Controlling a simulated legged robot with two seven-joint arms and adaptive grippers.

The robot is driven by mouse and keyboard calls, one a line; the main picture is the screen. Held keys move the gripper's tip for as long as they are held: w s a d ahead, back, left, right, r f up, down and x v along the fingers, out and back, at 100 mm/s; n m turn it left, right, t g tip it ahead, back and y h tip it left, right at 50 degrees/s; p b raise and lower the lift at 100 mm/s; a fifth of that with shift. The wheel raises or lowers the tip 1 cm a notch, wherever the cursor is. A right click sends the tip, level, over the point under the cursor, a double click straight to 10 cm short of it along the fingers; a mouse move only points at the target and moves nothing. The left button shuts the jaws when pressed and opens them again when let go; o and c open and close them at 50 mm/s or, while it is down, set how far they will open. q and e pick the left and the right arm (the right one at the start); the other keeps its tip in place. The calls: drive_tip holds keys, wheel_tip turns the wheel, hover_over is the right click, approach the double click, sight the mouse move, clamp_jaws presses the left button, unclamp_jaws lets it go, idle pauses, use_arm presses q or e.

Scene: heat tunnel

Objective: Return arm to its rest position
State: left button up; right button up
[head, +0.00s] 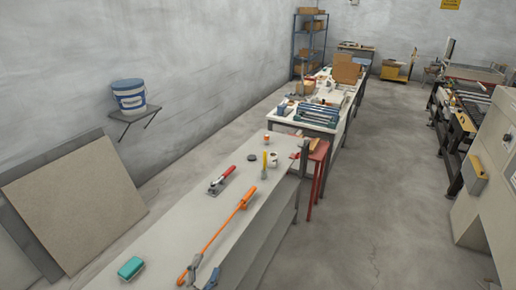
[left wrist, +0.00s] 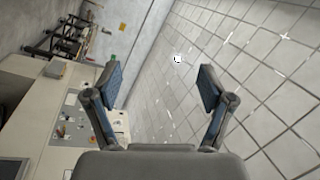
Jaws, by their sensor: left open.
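My left gripper (head: 206,265) shows at the bottom edge of the head view, only its grey and blue fingers in sight. In the left wrist view the same gripper (left wrist: 160,85) has its two blue-padded fingers spread wide with nothing between them. In the head view the fingers overlap the near end of a long orange tool (head: 222,227) in the picture, but the wrist view shows no tool between them. My right gripper is in neither view.
A long grey workbench (head: 160,232) carries a teal sponge-like block (head: 131,268), a red-handled tool (head: 221,180) and small items. A bucket (head: 129,96) stands on a wall shelf. Large panels (head: 75,203) lean on the left. Floor (head: 375,215) is clear right of the bench; machines stand beyond.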

use_arm(q)
drive_tip(key=s+a+f+n+g+y, duration=0.3)
drive_tip(key=s+f+n+g+y, duration=0.15)
drive_tip(key=f, duration=0.35)
drive_tip(key=s+a+f+n+g+y, duration=0.35)
drive_tip(key=s+f+n, duration=0.25)
drive_tip(key=f, duration=0.2)
drive_tip(key=s+d+f+n+g+h, duration=0.15)
drive_tip(key=s+f+g, duration=0.25)
drive_tip(key=s, duration=0.5)
drive_tip(key=s+f+n+g+h, duration=0.15)
drive_tip(key=s+f+g, duration=0.3)
drive_tip(key=s, duration=0.45)
wheel_tip(320, 180, down, 25)
drive_tip(key=s+a+f+g+y, duration=0.1)
drive_tip(key=s+a+f+g, duration=0.1)
drive_tip(key=s+f, duration=1.5)
drive_tip(key=shift+s+a+f, duration=0.15)
drive_tip(key=shift+s+a, duration=0.55)
drive_tip(key=shift+s, duration=0.05)
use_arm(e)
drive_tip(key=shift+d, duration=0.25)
use_arm(q)
drive_tip(key=shift+d, duration=0.15)
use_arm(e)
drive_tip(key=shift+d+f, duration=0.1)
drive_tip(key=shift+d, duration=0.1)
